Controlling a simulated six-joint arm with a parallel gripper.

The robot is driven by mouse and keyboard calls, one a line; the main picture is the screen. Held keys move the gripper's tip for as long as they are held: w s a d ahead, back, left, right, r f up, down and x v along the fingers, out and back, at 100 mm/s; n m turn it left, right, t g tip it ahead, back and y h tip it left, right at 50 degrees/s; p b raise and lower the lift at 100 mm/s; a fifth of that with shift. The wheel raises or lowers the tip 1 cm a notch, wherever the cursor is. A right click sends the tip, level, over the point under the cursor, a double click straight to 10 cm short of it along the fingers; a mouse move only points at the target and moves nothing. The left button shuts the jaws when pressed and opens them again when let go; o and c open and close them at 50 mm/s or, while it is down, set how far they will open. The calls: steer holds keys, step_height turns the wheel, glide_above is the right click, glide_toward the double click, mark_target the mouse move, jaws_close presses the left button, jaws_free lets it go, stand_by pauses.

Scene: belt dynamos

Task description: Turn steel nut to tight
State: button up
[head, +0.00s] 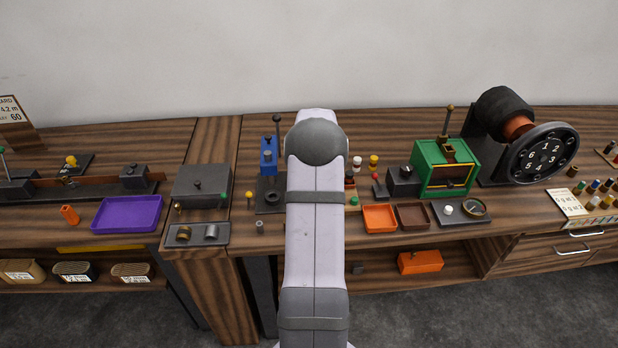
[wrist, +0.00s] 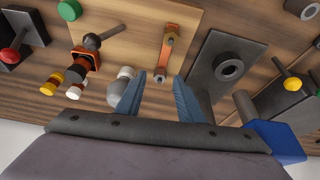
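My gripper is in the wrist view (wrist: 160,86); its two blue fingers are apart with nothing held between them. I cannot tell for certain which part is the steel nut. Just beyond the fingertips is an orange strap (wrist: 168,48) on a light wooden board, with small grey metal fittings at both ends. To its right a dark plate (wrist: 208,88) carries a grey ring-shaped part (wrist: 230,70). Neither touches the fingers. In the head view my arm covers the middle of the bench and hides the gripper and the strap.
A grey ball (wrist: 121,94) and an orange-banded post (wrist: 84,65) stand left of the fingers. A blue block (wrist: 275,140) is close on the right. The head view shows a green box (head: 432,185), an orange tray (head: 379,229) and a purple tray (head: 104,227).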

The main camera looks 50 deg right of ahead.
steer(key=shift+x, duration=0.9)
steer(key=shift+c, duration=0.3)
jaws_close()
steer(key=shift+a+m+p, duration=0.1)
steer(key=shift+m+p, duration=0.2)
steer(key=shift+w+m+g+h+b, duration=0.2)
steer(key=shift+m+g+h+b, duration=0.25)
steer(key=shift+m, duration=0.85)
steer(key=shift+o, duration=0.3)
jaws_free()
